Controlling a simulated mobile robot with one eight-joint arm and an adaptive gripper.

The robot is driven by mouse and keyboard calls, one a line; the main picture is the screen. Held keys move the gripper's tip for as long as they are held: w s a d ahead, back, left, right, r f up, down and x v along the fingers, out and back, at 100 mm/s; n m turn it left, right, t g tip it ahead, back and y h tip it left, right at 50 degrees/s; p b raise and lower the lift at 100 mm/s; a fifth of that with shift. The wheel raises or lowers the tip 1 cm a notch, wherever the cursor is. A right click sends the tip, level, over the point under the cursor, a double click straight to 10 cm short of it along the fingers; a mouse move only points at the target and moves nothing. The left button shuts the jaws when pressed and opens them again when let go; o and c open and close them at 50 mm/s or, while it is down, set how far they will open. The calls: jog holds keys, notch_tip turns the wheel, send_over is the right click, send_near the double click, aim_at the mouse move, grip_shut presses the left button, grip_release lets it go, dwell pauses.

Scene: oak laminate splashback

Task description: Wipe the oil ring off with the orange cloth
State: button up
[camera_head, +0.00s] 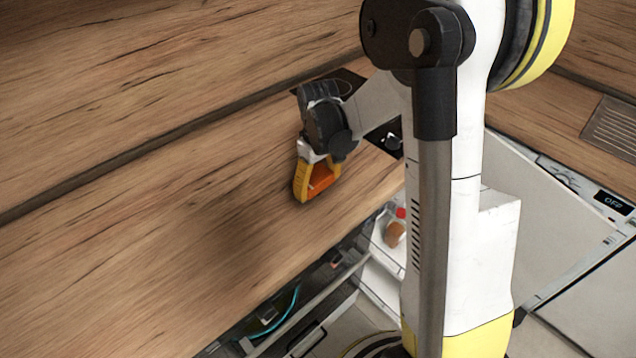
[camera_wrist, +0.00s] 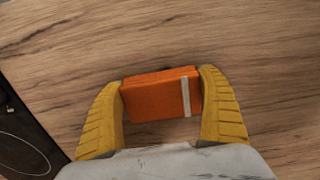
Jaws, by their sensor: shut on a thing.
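My gripper (camera_wrist: 161,97) is shut on the orange cloth (camera_wrist: 153,96), a folded block with a pale stripe near its right end. In the head view my gripper (camera_head: 314,190) points down at the wooden counter, with the orange cloth (camera_head: 321,178) between its yellow fingers. I cannot tell whether the cloth touches the counter. No oil ring shows clearly on the bare wood; a thin curved line (camera_wrist: 28,142) on the dark panel at the left of the wrist view may be a hob marking.
A dark hob (camera_head: 384,137) lies behind my gripper, partly hidden by my arm. The wooden counter (camera_head: 190,230) is clear to the left. Below its front edge are an open drawer (camera_head: 310,295) and a shelf with a red-capped bottle (camera_head: 396,228). A vent (camera_head: 612,128) is at the right.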

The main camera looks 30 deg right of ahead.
jog(key=shift+f, duration=0.25)
jog(key=shift+s, duration=0.1)
